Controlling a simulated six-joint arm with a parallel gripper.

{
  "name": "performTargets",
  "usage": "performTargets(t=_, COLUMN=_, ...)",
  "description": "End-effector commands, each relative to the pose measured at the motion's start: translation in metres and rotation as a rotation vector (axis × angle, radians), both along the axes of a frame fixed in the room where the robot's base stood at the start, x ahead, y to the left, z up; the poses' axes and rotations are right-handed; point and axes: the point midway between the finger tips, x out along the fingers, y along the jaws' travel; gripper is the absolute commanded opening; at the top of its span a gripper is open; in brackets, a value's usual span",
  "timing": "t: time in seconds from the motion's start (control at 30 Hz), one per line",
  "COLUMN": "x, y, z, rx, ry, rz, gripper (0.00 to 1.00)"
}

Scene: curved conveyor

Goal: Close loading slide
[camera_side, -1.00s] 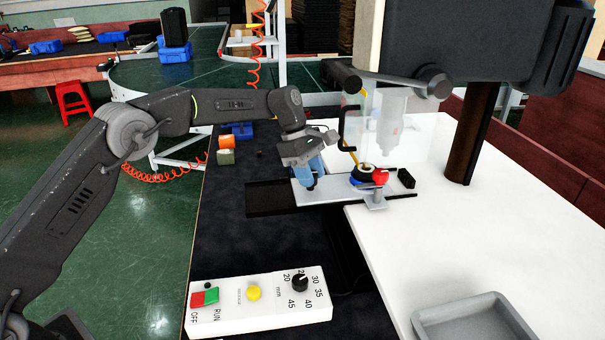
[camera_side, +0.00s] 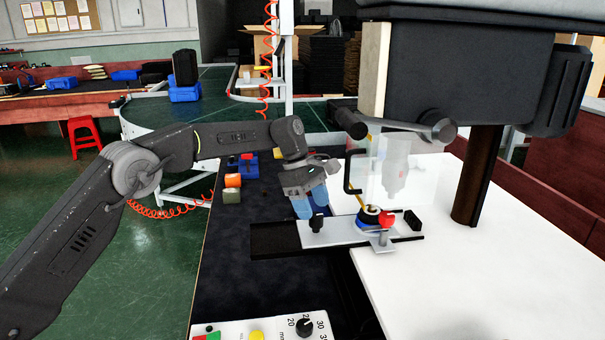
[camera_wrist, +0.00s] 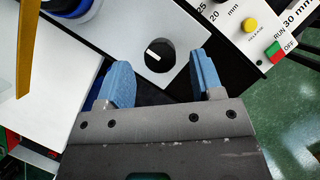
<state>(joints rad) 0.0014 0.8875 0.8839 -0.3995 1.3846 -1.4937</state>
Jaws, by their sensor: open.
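The loading slide (camera_side: 345,234) is a flat grey plate on a dark rail (camera_side: 272,240), beside the white table. A dark knob (camera_side: 317,222) stands near its left end; it also shows from above in the wrist view (camera_wrist: 159,55). My gripper (camera_side: 311,205) has blue fingers and is open and empty. It is just behind the knob in the side view. In the wrist view the knob lies beyond the open fingertips (camera_wrist: 168,66), apart from them. A round blue, white and black part (camera_side: 371,217) sits at the slide's right side.
A clear guard (camera_side: 372,180) and the dark machine head (camera_side: 455,75) stand over the slide's right end. A red knob (camera_side: 386,219) is beside the round part. The control box (camera_side: 257,330) is in front.

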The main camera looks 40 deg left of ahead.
Motion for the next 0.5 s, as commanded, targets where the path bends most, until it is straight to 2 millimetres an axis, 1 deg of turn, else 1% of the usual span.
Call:
performTargets(t=0.03, x=0.001, y=0.005, z=0.011, rx=0.0, ry=-0.005, rz=0.002, gripper=0.61)
performTargets(t=0.23, x=0.001, y=0.024, z=0.055, rx=0.001, ry=-0.006, rz=0.004, gripper=0.61)
performTargets(t=0.37, x=0.001, y=0.033, z=0.075, rx=0.0, ry=-0.004, rz=0.003, gripper=0.61)
performTargets(t=0.5, x=0.002, y=0.037, z=0.087, rx=-0.001, ry=-0.002, rz=0.002, gripper=0.61)
